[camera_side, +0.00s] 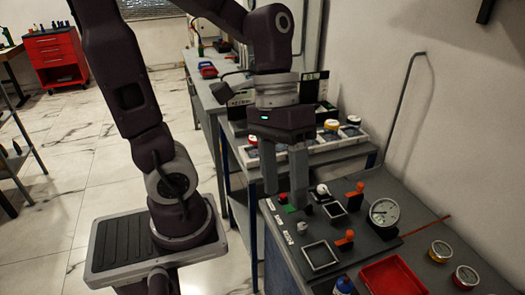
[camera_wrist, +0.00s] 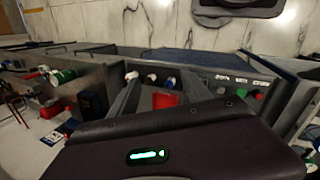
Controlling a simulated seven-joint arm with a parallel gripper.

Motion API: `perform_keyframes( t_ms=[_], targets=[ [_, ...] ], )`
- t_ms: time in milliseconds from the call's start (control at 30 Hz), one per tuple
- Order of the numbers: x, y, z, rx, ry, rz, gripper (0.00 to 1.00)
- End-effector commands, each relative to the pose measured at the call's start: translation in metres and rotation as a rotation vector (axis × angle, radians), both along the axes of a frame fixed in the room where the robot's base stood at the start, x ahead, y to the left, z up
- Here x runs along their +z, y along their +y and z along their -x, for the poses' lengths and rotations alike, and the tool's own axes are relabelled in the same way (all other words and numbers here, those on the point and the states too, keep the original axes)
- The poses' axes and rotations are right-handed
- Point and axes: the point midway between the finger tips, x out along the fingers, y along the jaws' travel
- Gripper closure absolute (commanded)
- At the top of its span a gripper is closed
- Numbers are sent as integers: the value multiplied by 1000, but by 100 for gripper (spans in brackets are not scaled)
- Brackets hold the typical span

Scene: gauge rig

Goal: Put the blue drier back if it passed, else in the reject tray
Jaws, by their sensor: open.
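My gripper (camera_side: 285,200) points down in the side view, fingers apart and nothing seen between them. It hangs over the left back part of the dark gauge panel, near a red button. In the wrist view its two fingers (camera_wrist: 161,85) are spread. A small blue-topped object (camera_side: 344,285), possibly the blue drier, is cut off by the bottom edge of the side view, well right of and nearer than my gripper. A red tray (camera_side: 368,279) lies beside it, looking empty. The dial gauge (camera_side: 384,212) stands on the panel; its reading is too small to tell.
Orange levers (camera_side: 355,190), a white knob (camera_side: 322,190) and a square frame (camera_side: 320,255) are on the panel. A yellow-rimmed gauge (camera_side: 440,250) and a red-rimmed gauge (camera_side: 466,277) lie at right. A rack of several round items (camera_side: 332,127) stands behind. A bent pipe rises at right.

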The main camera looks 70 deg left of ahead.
Motion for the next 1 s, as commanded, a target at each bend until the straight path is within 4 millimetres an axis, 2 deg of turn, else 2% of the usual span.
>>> perform_keyframes(
  t_ms=[33,100,200,300,1000],
  targets=[
    [12,7,9,-57,-138,-95,43],
    [23,20,17,-113,-296,-214,43],
    [37,34,23,-151,-460,-330,43],
    [44,40,25,-163,-538,-383,43],
    [45,42,25,-165,-547,-391,43]
  ],
)
